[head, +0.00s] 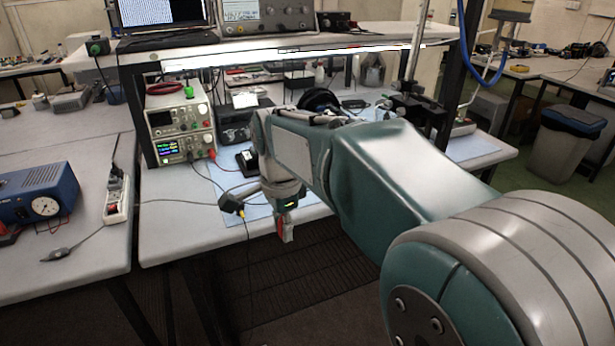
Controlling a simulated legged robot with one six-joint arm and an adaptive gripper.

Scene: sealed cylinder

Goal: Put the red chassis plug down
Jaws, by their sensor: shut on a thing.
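My gripper (285,229) hangs at the end of my arm, pointing down, at the front edge of the middle workbench (180,245). It is shut on a small red piece (281,226), which I take to be the red chassis plug. The piece is very small here, and the fingers partly cover it. It appears in front of the bench edge with the dark floor behind it. I cannot tell how far it is from the bench. My arm hides much of the bench's right part.
A blue mat (228,182) lies on the bench. Stacked power supplies (180,125) with leads stand at the back left. A black connector with a cable (232,203) is left of my gripper. A blue instrument (38,192) and a power strip (117,197) are on the left table.

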